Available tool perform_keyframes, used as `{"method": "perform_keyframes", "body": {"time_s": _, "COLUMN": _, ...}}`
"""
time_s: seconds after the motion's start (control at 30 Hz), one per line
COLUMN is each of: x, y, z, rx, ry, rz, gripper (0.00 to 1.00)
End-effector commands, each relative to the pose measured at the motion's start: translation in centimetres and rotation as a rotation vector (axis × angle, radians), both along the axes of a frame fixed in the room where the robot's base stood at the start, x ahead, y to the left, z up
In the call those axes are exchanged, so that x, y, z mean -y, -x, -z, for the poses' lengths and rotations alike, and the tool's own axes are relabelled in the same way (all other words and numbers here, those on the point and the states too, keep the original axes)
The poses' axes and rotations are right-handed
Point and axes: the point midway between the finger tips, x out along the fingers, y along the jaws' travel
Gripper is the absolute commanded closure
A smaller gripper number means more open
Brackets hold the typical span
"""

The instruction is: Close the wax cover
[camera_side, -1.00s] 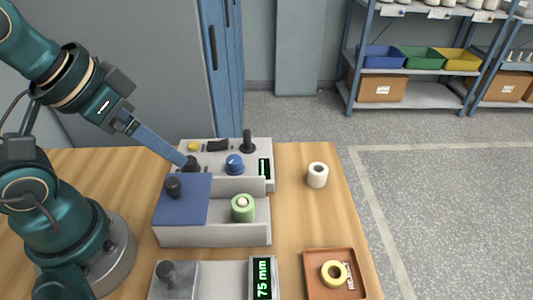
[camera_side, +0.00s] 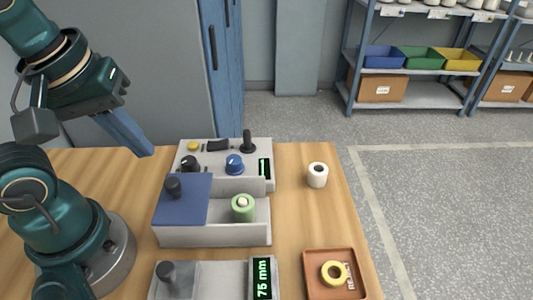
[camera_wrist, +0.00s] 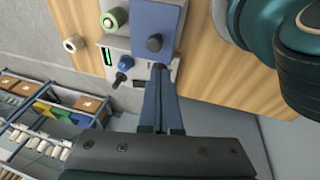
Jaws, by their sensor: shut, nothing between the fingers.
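The wax cover, a blue plate (camera_side: 182,207) with a black knob (camera_side: 173,186), lies over the left part of a grey box (camera_side: 214,236). The right part of the box is open, and a green spool (camera_side: 242,207) stands in it. My gripper (camera_side: 150,153) is shut and empty, in the air behind and left of the cover, apart from it. In the wrist view, the cover (camera_wrist: 157,18) and its knob (camera_wrist: 155,43) show just beyond the fingertips (camera_wrist: 160,68), and the green spool (camera_wrist: 114,19) is left of the cover.
Behind the box is a control panel (camera_side: 257,150) with a blue dial (camera_side: 235,164), a black dial (camera_side: 189,162) and a lever (camera_side: 247,141). A white spool (camera_side: 317,174) stands at right. A brown tray (camera_side: 313,285) holds a yellow ring (camera_side: 335,273). A grey gauge (camera_side: 230,277) reads 75 mm.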

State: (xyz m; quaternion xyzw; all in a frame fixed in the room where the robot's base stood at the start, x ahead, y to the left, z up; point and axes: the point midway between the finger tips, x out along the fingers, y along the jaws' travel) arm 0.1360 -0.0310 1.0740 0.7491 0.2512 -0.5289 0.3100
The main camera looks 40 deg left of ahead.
Motion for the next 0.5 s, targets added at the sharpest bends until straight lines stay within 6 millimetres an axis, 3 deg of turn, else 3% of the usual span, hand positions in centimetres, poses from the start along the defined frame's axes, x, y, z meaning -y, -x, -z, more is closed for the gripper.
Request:
{"method": "perform_keyframes", "body": {"time_s": 0.23, "x": -0.7, "y": 0.8, "z": -1.4, "rx": -0.123, "ry": 0.077, "rz": -0.573, "gripper": 1.0}}
{"method": "perform_keyframes", "body": {"time_s": 0.5, "x": -1.1, "y": 0.7, "z": -3.1, "rx": -0.181, "ry": 0.012, "rz": -1.18, "gripper": 1.0}}
